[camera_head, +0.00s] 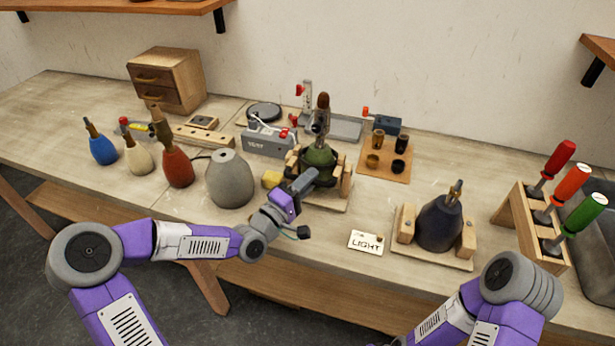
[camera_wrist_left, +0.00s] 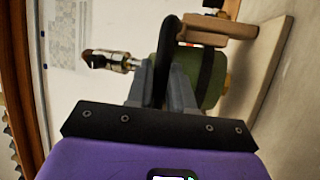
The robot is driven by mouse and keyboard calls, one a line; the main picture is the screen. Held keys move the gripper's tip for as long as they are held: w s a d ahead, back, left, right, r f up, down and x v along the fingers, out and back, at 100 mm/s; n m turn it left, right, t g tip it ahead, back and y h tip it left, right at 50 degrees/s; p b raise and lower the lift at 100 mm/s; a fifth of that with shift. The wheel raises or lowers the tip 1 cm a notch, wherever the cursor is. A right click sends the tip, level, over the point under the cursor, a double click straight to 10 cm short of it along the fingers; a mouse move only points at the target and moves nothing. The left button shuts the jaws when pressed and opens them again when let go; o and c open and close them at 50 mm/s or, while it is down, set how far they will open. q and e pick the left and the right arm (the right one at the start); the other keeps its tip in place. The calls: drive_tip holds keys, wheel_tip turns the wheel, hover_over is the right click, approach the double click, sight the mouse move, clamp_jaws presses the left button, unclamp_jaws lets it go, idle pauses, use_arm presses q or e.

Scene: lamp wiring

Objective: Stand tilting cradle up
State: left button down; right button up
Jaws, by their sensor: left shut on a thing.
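The tilting cradle (camera_head: 345,181) stands at the middle of the bench, with wooden cheeks on a pale base board. It holds a green lamp body (camera_head: 319,163), which stands about upright with a metal socket and brown top (camera_head: 323,101) above it. My left gripper (camera_head: 305,182) reaches the cradle's front left side. In the left wrist view, its fingers (camera_wrist_left: 163,75) are shut on a curved black bar (camera_wrist_left: 169,45) beside the green body (camera_wrist_left: 205,65). The fingers partly hide the body. My right arm enters at lower right; its gripper is out of view.
A second cradle (camera_head: 407,226) with a dark lamp body stands right, near a LIGHT card (camera_head: 366,242). A grey body (camera_head: 230,180) stands close left. A test box (camera_head: 268,141) and a cup board (camera_head: 397,170) stand behind. Screwdrivers (camera_head: 545,217) stand far right.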

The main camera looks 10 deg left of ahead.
use_arm(q)
drive_tip(key=shift+s+f, duration=0.1)
drive_tip(key=shift+f, duration=0.7)
drive_tip(key=c, duration=1.1)
unclamp_jaws()
drive_tip(key=p+v, duration=0.1)
drive_tip(key=v, duration=0.6)
drive_tip(key=shift+s+a+p, duration=0.2)
drive_tip(key=shift+s+p, duration=0.05)
drive_tip(key=shift+p, duration=0.1)
